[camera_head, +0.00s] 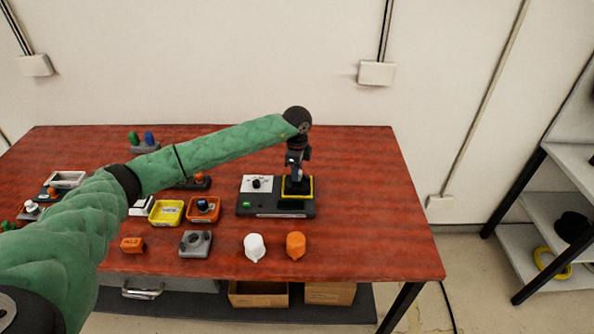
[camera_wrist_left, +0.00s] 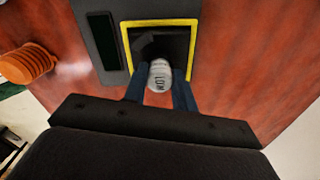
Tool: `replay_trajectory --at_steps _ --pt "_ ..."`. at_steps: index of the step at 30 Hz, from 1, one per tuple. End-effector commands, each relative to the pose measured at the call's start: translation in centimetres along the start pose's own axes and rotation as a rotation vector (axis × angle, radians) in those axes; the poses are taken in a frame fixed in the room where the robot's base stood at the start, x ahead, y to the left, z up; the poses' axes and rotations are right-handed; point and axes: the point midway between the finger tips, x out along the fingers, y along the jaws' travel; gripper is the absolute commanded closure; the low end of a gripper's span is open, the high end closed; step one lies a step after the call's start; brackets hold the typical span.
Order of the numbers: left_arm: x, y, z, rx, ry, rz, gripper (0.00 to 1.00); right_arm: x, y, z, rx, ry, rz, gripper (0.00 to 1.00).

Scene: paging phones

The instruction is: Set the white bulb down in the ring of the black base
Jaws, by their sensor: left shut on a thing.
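My left gripper (camera_head: 297,176) points down over the black base (camera_head: 245,210) on the table. In the left wrist view its fingers are shut on a pale grey-white rounded piece (camera_wrist_left: 160,76) with dark lettering. That piece is above or within the black area inside the yellow square frame (camera_wrist_left: 190,24); I cannot tell whether it touches. A white bulb (camera_head: 254,247) lies on the table in front of the black base, beside an orange bulb (camera_head: 295,245). My right gripper is not in view.
A grey block (camera_head: 195,243) with a round ring, an orange block (camera_head: 132,244), and yellow (camera_head: 166,212) and orange (camera_head: 203,208) trays lie left of the base. The red table (camera_head: 365,220) is clear to its right. Shelves (camera_head: 550,230) stand at far right.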

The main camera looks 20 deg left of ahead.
Motion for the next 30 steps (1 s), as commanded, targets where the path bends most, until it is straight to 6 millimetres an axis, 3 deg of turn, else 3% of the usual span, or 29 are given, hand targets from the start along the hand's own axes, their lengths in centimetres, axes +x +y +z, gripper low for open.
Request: replay_trajectory --at_steps 29,30 --pt "0.35 -0.03 0.00 0.000 0.000 0.000 0.95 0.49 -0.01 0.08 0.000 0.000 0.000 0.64" --pt "0.35 -0.03 0.01 0.000 0.000 0.000 0.67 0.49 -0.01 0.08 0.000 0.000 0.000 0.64"
